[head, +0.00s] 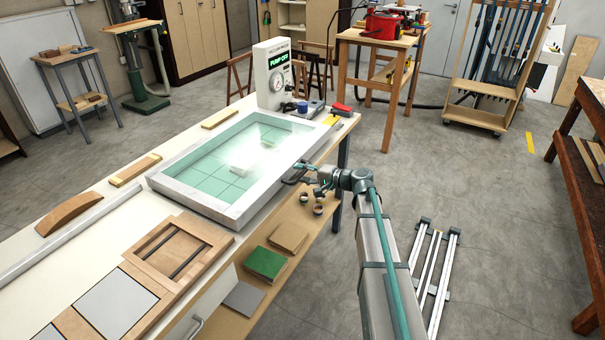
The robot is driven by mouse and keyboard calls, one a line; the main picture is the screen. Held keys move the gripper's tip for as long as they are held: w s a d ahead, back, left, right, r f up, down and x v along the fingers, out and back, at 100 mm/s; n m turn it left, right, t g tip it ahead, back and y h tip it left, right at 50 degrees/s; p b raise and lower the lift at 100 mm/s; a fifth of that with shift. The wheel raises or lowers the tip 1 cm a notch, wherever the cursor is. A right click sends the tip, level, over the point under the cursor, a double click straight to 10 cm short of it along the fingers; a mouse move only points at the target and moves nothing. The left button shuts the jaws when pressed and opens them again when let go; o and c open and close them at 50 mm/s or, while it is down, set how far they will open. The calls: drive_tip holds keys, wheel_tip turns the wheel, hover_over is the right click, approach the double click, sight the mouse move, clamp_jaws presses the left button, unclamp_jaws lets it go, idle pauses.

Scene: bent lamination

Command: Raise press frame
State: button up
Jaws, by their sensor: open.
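The press frame (190,198) is a pale grey rectangular frame with a clear sheet across it. It lies flat on the long bench, over a green gridded bed (205,185). A small pale piece (239,169) shows blurred under the sheet. A dark handle (292,180) is at the frame's right side. My gripper (302,168) is open at that right side, close to the handle. I cannot tell whether it touches the handle, as the fingers are small here. The white control box (272,85) behind the frame reads "PUMP OFF" and has a round gauge.
A curved wooden form (69,214) and wood strips lie left of the frame. Wooden panels (180,250) lie in front of it. Small tools (310,108) lie by the control box. A lower shelf holds a green block (265,263). The floor right of my arm has metal rails (435,265).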

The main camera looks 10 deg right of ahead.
clamp_jaws()
idle(0.3)
